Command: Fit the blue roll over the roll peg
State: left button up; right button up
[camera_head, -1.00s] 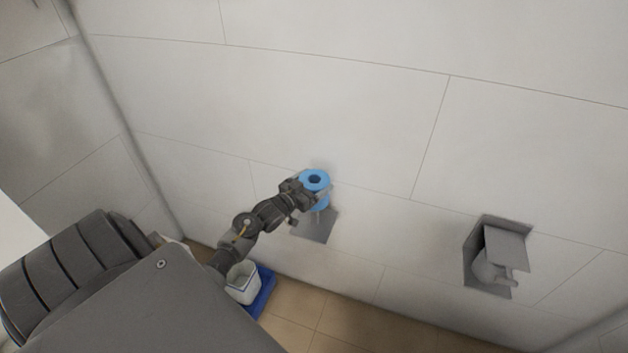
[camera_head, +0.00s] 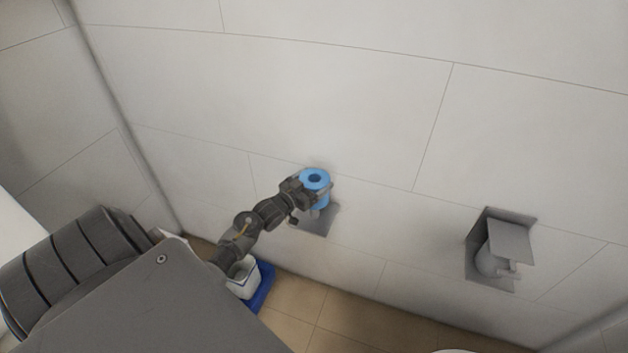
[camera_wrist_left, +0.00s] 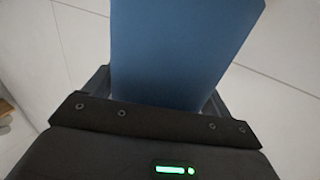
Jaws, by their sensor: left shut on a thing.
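The blue roll (camera_head: 316,179) is upright in front of the wall, its dark centre hole facing up toward the head camera. My left gripper (camera_head: 313,192) is shut on the blue roll from its left side. In the left wrist view the blue roll (camera_wrist_left: 183,50) fills the middle, between the fingers. A grey plate (camera_head: 318,221) on the wall shows just below the roll. The roll peg itself cannot be made out; the roll and gripper cover that spot. My right gripper is not in view.
A grey wall holder (camera_head: 508,243) with a hood is on the wall at the right. A white bin (camera_head: 243,278) on a blue base (camera_head: 263,287) stands on the tiled floor below my left arm. The wall around the roll is bare.

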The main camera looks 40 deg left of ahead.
pick_arm(q)
jog(key=shift+f+b, duration=2.05)
jog(key=shift+f, duration=0.9)
jog(key=shift+f+b, duration=1.1)
jog(key=shift+f, duration=0.35)
jog(key=o, duration=0.9)
jog(key=s, duration=0.7)
jog(key=s+b, duration=0.1)
jog(key=s, duration=0.2)
jog(key=shift+s+a, duration=0.3)
jog(key=shift+s, duration=0.1)
